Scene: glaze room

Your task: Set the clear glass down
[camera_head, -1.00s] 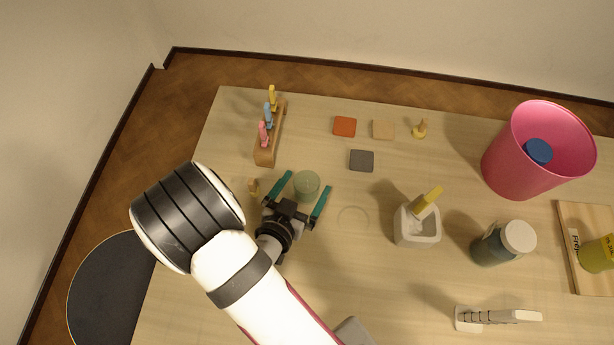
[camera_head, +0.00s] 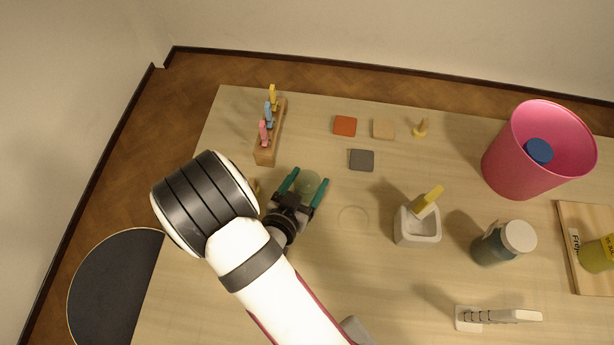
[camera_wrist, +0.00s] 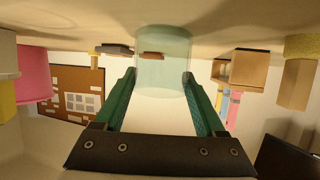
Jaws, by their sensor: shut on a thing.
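The clear glass (camera_head: 308,184), slightly green, is between the two teal fingers of my gripper (camera_head: 306,185) on the left part of the table. In the wrist view, the glass (camera_wrist: 164,60) spans the gap between the fingertips of my gripper (camera_wrist: 161,80), which is shut on it. That view is upside down, with the tabletop along the top. I cannot tell whether the glass's base touches the table. A faint ring outline (camera_head: 353,218) lies on the table to the right of the glass.
A wooden rack (camera_head: 266,152) with colored pieces stands behind left. Orange (camera_head: 345,126), tan (camera_head: 383,130) and grey (camera_head: 361,160) tiles lie behind the glass. A white pot (camera_head: 417,232), a jar (camera_head: 494,247) and a pink bin (camera_head: 515,165) stand to the right.

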